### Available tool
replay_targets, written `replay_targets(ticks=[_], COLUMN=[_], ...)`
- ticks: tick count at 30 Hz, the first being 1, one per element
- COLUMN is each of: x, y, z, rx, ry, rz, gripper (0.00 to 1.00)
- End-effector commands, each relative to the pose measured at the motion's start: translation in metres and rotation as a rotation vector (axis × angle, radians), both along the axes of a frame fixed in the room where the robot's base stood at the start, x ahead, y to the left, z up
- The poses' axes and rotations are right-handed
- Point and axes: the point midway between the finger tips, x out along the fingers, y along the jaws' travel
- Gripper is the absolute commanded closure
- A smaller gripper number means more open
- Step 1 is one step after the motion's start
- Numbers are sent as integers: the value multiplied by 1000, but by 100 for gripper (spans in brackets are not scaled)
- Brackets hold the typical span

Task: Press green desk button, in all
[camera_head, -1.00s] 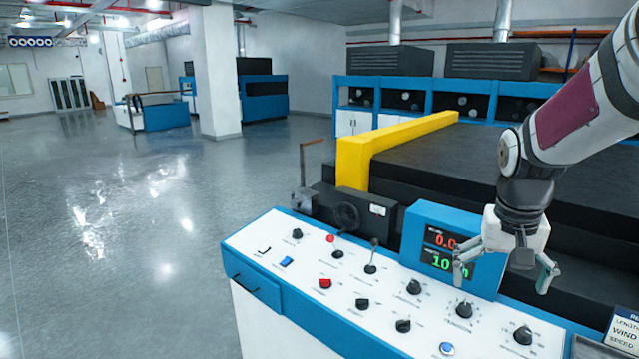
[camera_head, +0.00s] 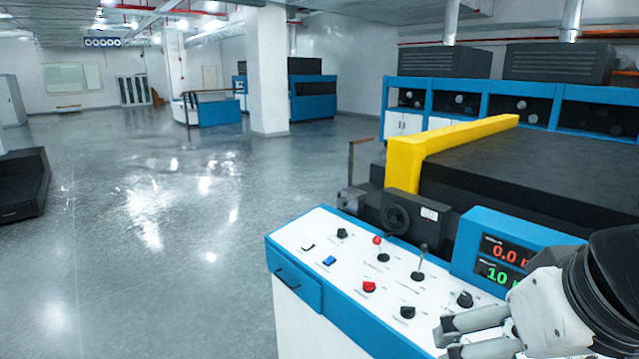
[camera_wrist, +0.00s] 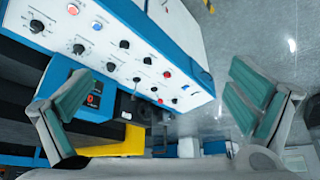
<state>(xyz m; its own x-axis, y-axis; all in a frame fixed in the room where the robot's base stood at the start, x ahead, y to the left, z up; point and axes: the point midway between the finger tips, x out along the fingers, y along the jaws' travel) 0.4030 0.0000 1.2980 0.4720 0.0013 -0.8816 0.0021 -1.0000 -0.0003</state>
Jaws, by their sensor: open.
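The white sloped control desk (camera_head: 300,262) stands at lower right in the head view and fills the upper middle of the wrist view (camera_wrist: 190,40). I cannot make out a green button on it. Red buttons (camera_head: 369,287), a blue switch (camera_head: 329,261) and black knobs show in the head view. The wrist view shows another red button (camera_wrist: 73,9) and a round pale-blue button (camera_wrist: 97,25). My gripper (camera_head: 445,340) is over the desk's near right part, hiding some of it. In the wrist view its fingers (camera_wrist: 160,78) are spread, with nothing between them.
A blue display box (camera_head: 485,232) with red and green digits rises behind the desk, close to my gripper. A hand wheel (camera_head: 396,219) and a yellow beam (camera_head: 440,143) stand behind it. A dark low platform (camera_head: 22,188) is at far left. The floor between is clear.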

Motion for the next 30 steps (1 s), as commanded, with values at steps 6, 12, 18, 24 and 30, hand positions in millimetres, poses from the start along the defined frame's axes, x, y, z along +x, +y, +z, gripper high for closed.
replay_targets(ticks=[6,12,18,24,30], x=[0,0,0,0,1], y=[0,0,0,0,0], z=[0,0,0,0,1], rx=[0,0,0,0,0], ry=[0,0,0,0,0], rz=[-1,-2,-2,-2,-2], gripper=[29,75,100,100,100])
